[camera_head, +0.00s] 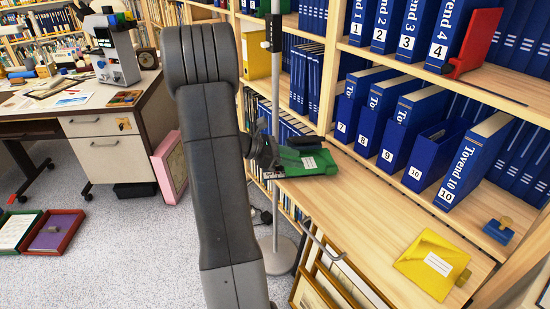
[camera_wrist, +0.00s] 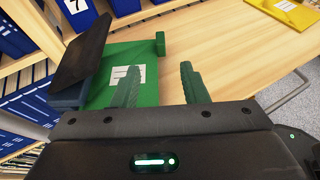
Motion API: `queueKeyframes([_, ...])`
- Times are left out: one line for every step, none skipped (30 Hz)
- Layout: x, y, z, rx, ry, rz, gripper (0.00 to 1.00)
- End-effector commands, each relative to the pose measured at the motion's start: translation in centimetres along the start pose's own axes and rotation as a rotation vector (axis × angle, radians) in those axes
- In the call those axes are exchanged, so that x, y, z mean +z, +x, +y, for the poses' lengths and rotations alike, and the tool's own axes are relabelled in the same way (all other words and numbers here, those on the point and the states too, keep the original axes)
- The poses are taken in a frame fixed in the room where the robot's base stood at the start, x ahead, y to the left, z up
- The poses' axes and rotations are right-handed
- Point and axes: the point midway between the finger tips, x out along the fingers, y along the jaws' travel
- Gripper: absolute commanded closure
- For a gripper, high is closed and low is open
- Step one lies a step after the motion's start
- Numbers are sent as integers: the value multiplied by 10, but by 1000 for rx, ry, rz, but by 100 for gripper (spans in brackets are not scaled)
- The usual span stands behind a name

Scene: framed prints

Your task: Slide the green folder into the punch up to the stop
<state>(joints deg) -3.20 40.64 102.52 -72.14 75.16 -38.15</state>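The green folder (camera_head: 312,162) lies on the wooden counter with a white label on top. In the wrist view the folder (camera_wrist: 146,70) has an upright green block (camera_wrist: 160,44) on its right edge. The punch, a dark lever over a blue-grey base (camera_wrist: 68,96), stands along the folder's left edge; how deep the folder sits in it is unclear. My gripper (camera_wrist: 161,84) is open and empty. Its left finger overlaps the folder in view, its right finger shows over bare wood, and the block appears ahead between them. In the head view my arm partly hides the gripper (camera_head: 268,155).
A yellow folder (camera_head: 430,262) lies nearer on the counter, with a small blue object (camera_head: 498,230) beyond it. Blue binders (camera_head: 400,128) line the shelf behind. A grey pole (camera_head: 276,90) stands at the counter's left end. Bare wood separates the two folders.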

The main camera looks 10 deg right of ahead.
Motion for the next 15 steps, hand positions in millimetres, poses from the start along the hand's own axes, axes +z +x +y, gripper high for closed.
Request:
queueKeyframes([0, 0, 0, 0, 0, 0, 60])
queueKeyframes([0, 0, 0, 0, 0, 0, 60])
queueKeyframes([0, 0, 0, 0, 0, 0, 60])
queueKeyframes([0, 0, 0, 0, 0, 0, 60])
queueKeyframes([0, 0, 0, 0, 0, 0, 60])
queueKeyframes([0, 0, 0, 0, 0, 0, 60])
queueKeyframes([0, 0, 0, 0, 0, 0, 60])
queueKeyframes([0, 0, 0, 0, 0, 0, 60])
queueKeyframes([0, 0, 0, 0, 0, 0, 60])
queueKeyframes([0, 0, 0, 0, 0, 0, 60])
queueKeyframes([0, 0, 0, 0, 0, 0, 60])
queueKeyframes([0, 0, 0, 0, 0, 0, 60])
queueKeyframes([0, 1, 0, 0, 0, 0, 60])
queueKeyframes([0, 2, 0, -1, 0, 0, 60])
queueKeyframes([0, 4, 0, -1, 0, 0, 60])
